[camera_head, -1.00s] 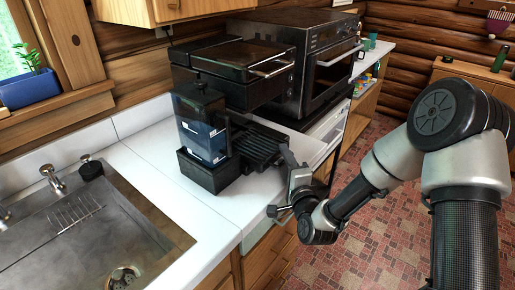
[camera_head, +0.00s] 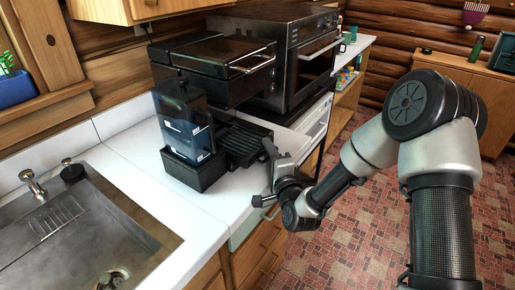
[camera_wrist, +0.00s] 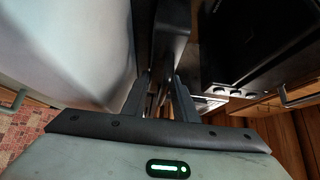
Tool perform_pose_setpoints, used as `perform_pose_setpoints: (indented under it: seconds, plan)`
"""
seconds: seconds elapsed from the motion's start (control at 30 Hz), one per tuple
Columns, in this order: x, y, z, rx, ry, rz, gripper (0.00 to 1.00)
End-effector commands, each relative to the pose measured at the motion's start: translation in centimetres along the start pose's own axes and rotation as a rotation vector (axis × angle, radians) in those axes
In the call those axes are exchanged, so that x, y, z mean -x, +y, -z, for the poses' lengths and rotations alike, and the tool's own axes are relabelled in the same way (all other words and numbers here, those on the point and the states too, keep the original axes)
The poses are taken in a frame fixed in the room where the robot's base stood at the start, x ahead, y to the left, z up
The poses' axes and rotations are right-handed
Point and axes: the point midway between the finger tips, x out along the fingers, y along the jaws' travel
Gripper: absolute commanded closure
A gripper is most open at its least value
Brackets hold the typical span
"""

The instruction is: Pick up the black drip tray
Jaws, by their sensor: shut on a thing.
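The black drip tray (camera_head: 243,144), ribbed on top, is beside the black coffee machine (camera_head: 187,135), to its right, over the white counter. My gripper (camera_head: 272,160) is at the tray's right end and shut on it. In the wrist view the two fingers (camera_wrist: 160,95) close around a dark part of the tray (camera_wrist: 172,35). The tray's far side is partly hidden behind the machine, and I cannot tell whether the tray touches the counter.
A black grill-like appliance (camera_head: 215,75) and an oven (camera_head: 295,60) stand behind the tray. A metal sink (camera_head: 75,235) is at the left. The white counter (camera_head: 190,215) in front of the machine is clear, with wooden drawers (camera_head: 262,245) below its edge.

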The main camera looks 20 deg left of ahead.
Motion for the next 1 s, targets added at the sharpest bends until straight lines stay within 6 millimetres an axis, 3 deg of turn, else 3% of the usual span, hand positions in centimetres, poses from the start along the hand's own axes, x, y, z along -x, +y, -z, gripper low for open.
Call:
perform_pose_setpoints:
  seconds: [0.17,0.53,0.77,1.0]
  plan:
    - [0.2,-1.4,0.2,0.0,0.0,0.005,1.0]
    - [0.3,-7.6,0.3,0.001,0.001,0.007,1.0]
    - [4.2,-7.0,3.8,0.002,0.006,0.001,1.0]
    - [9.7,-7.0,8.3,0.001,0.009,0.001,1.0]
